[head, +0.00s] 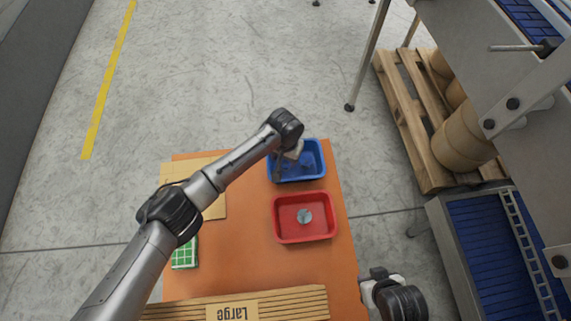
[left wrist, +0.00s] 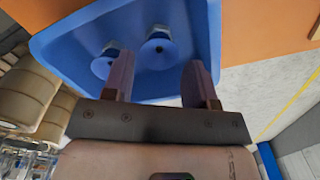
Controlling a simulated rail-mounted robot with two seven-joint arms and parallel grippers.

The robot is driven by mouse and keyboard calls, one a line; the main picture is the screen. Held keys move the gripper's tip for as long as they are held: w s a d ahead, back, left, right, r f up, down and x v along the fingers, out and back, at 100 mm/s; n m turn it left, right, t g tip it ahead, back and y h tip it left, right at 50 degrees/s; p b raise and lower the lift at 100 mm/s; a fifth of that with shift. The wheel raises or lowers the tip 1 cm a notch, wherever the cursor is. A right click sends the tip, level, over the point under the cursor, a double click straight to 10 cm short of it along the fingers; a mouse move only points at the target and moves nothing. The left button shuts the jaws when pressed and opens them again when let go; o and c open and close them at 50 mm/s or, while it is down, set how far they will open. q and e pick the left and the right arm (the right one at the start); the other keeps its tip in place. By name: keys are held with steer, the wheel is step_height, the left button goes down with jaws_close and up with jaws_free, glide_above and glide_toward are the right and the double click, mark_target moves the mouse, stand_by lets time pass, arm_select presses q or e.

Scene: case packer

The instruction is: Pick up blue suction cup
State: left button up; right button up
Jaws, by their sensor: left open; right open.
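The blue tray (head: 322,163) stands at the far right of the orange table. My left gripper (head: 279,168) is over the tray's left part, pointing down. In the left wrist view, two blue suction cups lie inside the blue tray (left wrist: 70,45): one on the left (left wrist: 104,62) and one nearer the middle (left wrist: 159,46). My left gripper (left wrist: 158,80) is open and empty, and the middle cup appears between and beyond its fingers. The cups are mostly hidden by the gripper in the head view. My right gripper (head: 372,286) is beside the table's right edge, with its fingers barely visible.
A red tray (head: 283,231) holding a round grey piece (head: 304,215) stands nearer. Cardboard (head: 215,209), a green-and-white item (head: 184,254) and stacked cardboard marked "Large" (head: 290,305) lie on the table (head: 255,262). A conveyor (head: 480,235) stands right.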

mark_target(286, 162)
arm_select(q)
steer(key=shift+w+f+b, duration=0.15)
steer(key=shift+f+b, duration=0.5)
steer(key=shift+f, duration=1.55)
steer(key=shift+d, duration=0.1)
steer(key=c, duration=0.6)
